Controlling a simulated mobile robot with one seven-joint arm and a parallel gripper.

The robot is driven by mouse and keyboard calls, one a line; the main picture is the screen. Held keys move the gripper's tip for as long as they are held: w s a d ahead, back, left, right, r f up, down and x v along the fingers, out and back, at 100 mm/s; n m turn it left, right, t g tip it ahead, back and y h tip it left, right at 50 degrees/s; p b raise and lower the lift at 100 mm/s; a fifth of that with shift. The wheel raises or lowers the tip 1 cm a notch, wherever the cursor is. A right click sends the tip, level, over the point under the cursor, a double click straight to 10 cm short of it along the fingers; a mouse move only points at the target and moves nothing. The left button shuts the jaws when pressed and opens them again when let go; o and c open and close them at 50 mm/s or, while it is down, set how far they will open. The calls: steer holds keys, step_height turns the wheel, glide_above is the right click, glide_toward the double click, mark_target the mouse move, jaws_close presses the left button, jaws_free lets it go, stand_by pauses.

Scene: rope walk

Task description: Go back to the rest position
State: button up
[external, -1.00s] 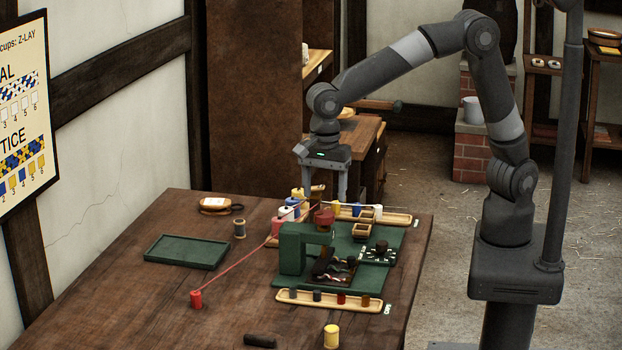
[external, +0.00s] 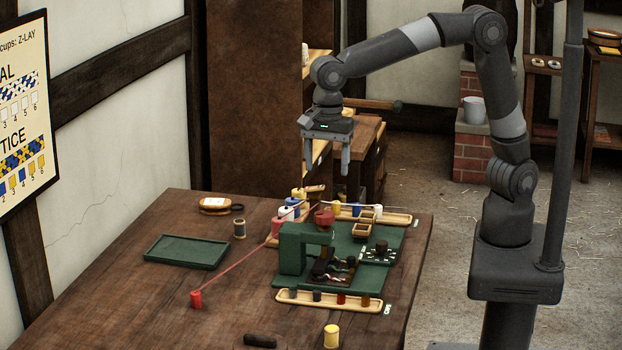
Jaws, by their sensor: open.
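My gripper (external: 326,166) hangs above the far part of the brown workbench (external: 110,265), pointing down. Its two fingers are apart and nothing is between them. My arm arches over from its base at the right of the bench. Below the gripper stands a green rope machine (external: 293,252) on a green base, with a red piece on top. The gripper is well clear of it and touches nothing that I can see.
A green tray (external: 187,251), a spool (external: 239,229), a yellow cylinder (external: 331,336) and a wooden rack (external: 329,300) lie on the bench. The bench's left front is clear.

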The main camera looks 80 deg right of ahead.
steer(key=s+d+r+n+t+y, duration=0.1)
steer(key=s+d+r+n, duration=0.25)
steer(key=d, duration=0.45)
steer(key=s+d+r+n+t, duration=0.15)
steer(key=s+d+n, duration=0.3)
steer(key=d, duration=0.45)
steer(key=s+d+f+n+t+h, duration=0.1)
steer(key=s+d+f+n+t, duration=0.1)
steer(key=s+d+n, duration=0.8)
steer(key=shift+s+f+n+t, duration=0.4)
steer(key=shift+s+n+t, duration=0.1)
steer(key=shift+s, duration=0.65)
